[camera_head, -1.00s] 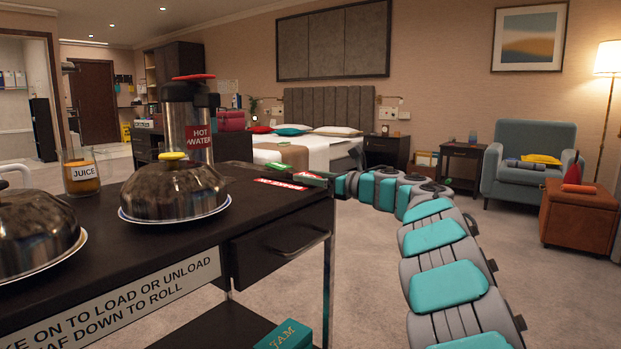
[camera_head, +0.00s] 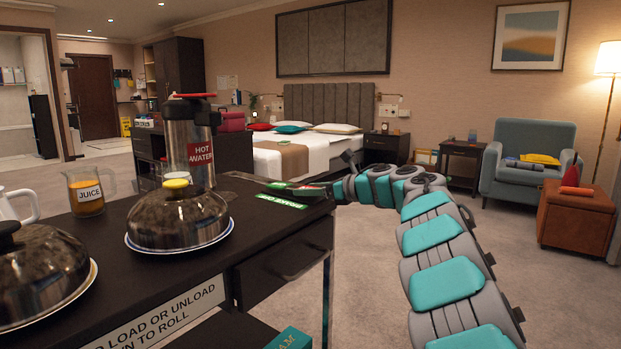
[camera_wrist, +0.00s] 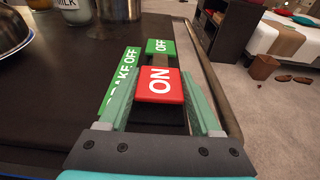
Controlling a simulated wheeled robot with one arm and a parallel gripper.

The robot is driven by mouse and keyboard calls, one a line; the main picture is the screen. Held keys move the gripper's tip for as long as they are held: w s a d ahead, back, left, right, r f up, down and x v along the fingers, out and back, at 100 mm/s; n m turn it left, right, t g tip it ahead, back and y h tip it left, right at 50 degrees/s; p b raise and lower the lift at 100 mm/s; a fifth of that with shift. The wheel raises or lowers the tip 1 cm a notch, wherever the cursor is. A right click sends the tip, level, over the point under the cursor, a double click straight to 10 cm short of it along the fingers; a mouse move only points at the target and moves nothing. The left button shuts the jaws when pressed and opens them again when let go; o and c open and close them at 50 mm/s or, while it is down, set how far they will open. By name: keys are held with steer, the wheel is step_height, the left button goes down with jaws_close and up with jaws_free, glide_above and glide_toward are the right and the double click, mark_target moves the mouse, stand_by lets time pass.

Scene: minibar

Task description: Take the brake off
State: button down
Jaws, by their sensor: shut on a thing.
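The brake rocker (camera_wrist: 158,86) is at the trolley's edge in the wrist view, with a red ON pad nearest me and a green OFF pad (camera_wrist: 161,47) beyond it. A green label (camera_wrist: 122,80) beside it reads BRAKE OFF. The label also shows in the head view (camera_head: 282,201), on the trolley top's right corner. My gripper (camera_wrist: 163,92) has its green fingers on either side of the red ON end and is shut on it. In the head view my gripper (camera_head: 322,190) reaches the trolley corner from the right.
The dark trolley (camera_head: 110,222) carries domed plates (camera_head: 178,218), a juice jug (camera_head: 88,192) and a hot water flask (camera_head: 190,145). A bed (camera_head: 310,155), armchair (camera_head: 530,160) and brown ottoman (camera_head: 575,215) stand beyond.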

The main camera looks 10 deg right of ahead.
steer(key=r+g+p, duration=0.1)
steer(key=p, duration=0.2)
steer(key=shift+r+h, duration=0.1)
steer(key=shift+h, duration=0.3)
steer(key=shift+f, duration=0.2)
steer(key=shift+c, duration=0.4)
jaws_free()
steer(key=b+v, duration=0.1)
steer(key=v, duration=0.6)
steer(key=shift+s+d, duration=0.15)
steer(key=shift+s, duration=0.1)
steer(key=shift+r, duration=0.2)
